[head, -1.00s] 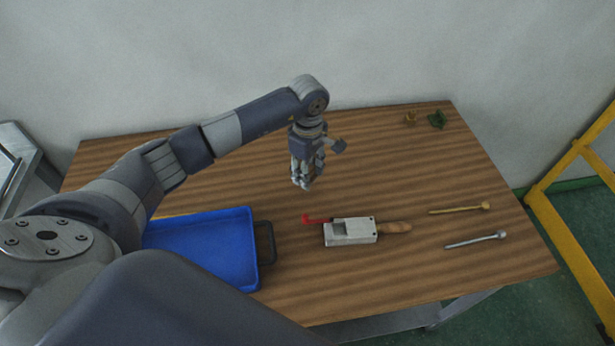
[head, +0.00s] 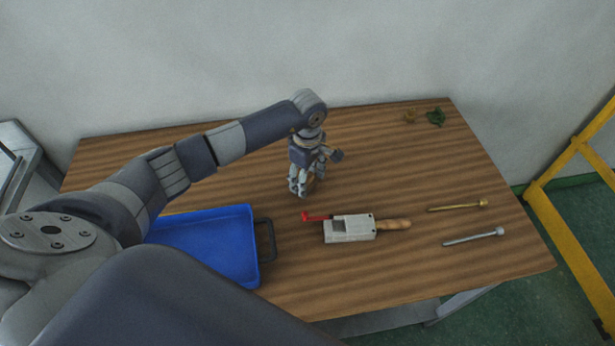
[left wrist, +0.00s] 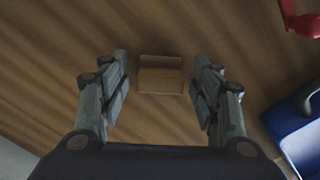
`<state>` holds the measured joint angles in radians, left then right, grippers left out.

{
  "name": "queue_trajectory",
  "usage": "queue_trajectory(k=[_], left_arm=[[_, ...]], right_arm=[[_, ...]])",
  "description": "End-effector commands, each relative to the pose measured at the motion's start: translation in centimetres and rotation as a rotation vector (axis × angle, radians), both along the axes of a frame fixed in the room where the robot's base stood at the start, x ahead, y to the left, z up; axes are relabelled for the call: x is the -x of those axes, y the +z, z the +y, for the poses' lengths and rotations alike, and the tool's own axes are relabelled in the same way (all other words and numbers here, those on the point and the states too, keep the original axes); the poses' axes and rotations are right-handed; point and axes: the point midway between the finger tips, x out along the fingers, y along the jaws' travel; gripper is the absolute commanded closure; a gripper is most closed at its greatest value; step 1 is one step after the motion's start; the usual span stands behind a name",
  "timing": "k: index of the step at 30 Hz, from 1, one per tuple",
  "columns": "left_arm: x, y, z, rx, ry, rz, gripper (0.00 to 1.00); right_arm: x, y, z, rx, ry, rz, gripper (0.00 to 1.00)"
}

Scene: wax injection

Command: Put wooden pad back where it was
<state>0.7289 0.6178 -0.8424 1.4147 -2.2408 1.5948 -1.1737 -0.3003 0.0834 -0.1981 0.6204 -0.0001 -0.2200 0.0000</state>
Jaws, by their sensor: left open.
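The wooden pad (left wrist: 160,82) is a small brown block on the wooden table, centred in the left wrist view. My left gripper (head: 301,192) is open and points down, low over the middle of the table. In the left wrist view its fingers (left wrist: 162,66) stand on either side of the pad, with a gap on each side. In the head view the fingers mostly hide the pad. My right gripper is not in view.
A blue tray (head: 246,270) with a dark handle lies left of a metal block (head: 348,229) with a red part (head: 315,217) and wooden handle. A brass rod (head: 458,206) and a silver rod (head: 473,238) lie right. Small green (head: 436,117) and brass (head: 409,117) pieces sit at the back.

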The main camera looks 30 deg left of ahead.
Motion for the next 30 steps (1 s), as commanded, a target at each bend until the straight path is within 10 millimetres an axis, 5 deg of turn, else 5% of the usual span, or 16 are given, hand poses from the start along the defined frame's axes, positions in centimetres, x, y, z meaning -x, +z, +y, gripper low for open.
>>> queue_trajectory(k=[8, 21, 30], left_arm=[[-0.2, 1.8, 0.1, -0.001, 0.0, -0.005, 0.42], [-0.1, 10.6, 0.0, 0.0, 0.0, -0.004, 0.42], [0.0, 12.3, 0.0, 0.0, 0.0, 0.001, 0.42]], right_arm=[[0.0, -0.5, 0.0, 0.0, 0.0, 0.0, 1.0], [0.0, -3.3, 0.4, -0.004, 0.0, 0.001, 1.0], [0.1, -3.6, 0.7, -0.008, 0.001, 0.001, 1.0]])
